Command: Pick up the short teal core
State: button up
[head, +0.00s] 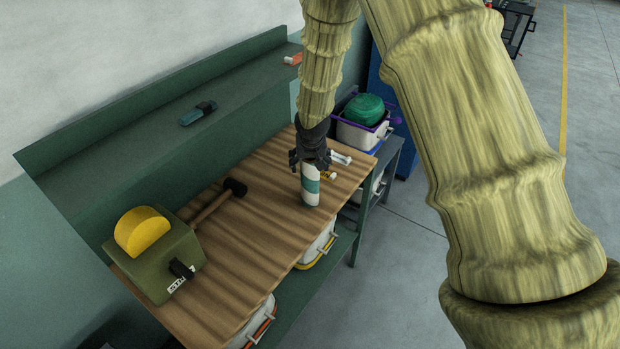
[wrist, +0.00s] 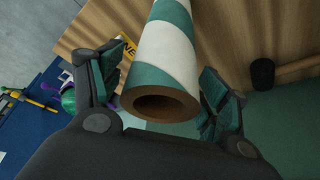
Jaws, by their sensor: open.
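The teal core (head: 312,192) is a teal-and-white striped tube standing upright on the wooden bench top (head: 262,215), near its front edge. My gripper (head: 311,160) is directly over its upper end, pointing down. In the wrist view the core (wrist: 172,45) runs between my two open fingers (wrist: 162,88), with its hollow brown end facing the camera. Gaps show between the core and both fingers, so I see no grip on it. In the head view my gripper hides the core's top.
A mallet (head: 213,205) and a green box (head: 165,262) with a yellow half-round piece (head: 141,231) are to the left. Small white pieces (head: 341,158) lie behind the core. A teal item (head: 198,113) lies on the back shelf. A basket (head: 358,138) stands beyond the bench's right end.

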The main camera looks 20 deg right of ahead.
jog(key=shift+w+f, duration=0.15)
jog(key=shift+f, duration=0.2)
jog(key=c, duration=1.6)
jog(key=shift+r, duration=0.15)
